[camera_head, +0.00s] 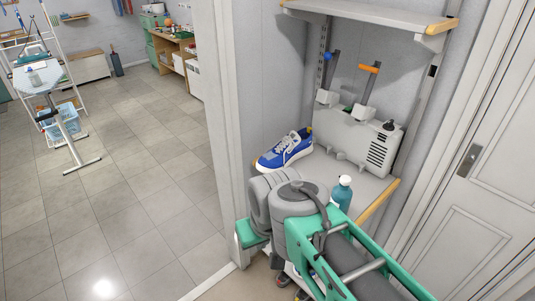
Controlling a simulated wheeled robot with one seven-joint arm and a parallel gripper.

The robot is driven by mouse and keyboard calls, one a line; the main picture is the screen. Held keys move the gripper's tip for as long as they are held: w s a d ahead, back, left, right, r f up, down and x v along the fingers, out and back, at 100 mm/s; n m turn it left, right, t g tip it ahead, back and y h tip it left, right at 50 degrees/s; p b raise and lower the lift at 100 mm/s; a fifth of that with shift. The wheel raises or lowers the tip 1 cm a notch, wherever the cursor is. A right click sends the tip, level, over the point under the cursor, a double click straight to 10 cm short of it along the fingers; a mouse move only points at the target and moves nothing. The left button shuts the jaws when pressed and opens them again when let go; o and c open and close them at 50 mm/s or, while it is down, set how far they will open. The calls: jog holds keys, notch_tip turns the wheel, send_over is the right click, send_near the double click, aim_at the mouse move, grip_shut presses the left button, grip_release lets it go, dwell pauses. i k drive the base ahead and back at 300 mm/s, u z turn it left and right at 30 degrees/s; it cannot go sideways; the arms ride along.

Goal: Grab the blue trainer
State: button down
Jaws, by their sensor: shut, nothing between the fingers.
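The blue trainer (286,150) has a white sole and pale laces. It rests at the left end of a pale shelf (372,190) with a wooden edge, in the alcove at the picture's centre. My grey and green arm fills the bottom centre, in front of the shelf and just below the trainer. The arm does not cover the trainer. I cannot make out my gripper or its fingers, and nothing of mine is seen touching the trainer.
A grey machine (350,138) with blue and orange handles stands behind and right of the trainer. A teal bottle (341,192) stands near my arm. An upper shelf (365,18) overhangs the alcove. A white post (222,120) borders it at left. Open tiled floor (130,180) lies further left.

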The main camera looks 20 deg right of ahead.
aim_at(294, 146)
jog(key=k, duration=0.55)
jog(key=u, duration=0.55)
jog(key=i, duration=2.1)
jog(key=z, duration=0.2)
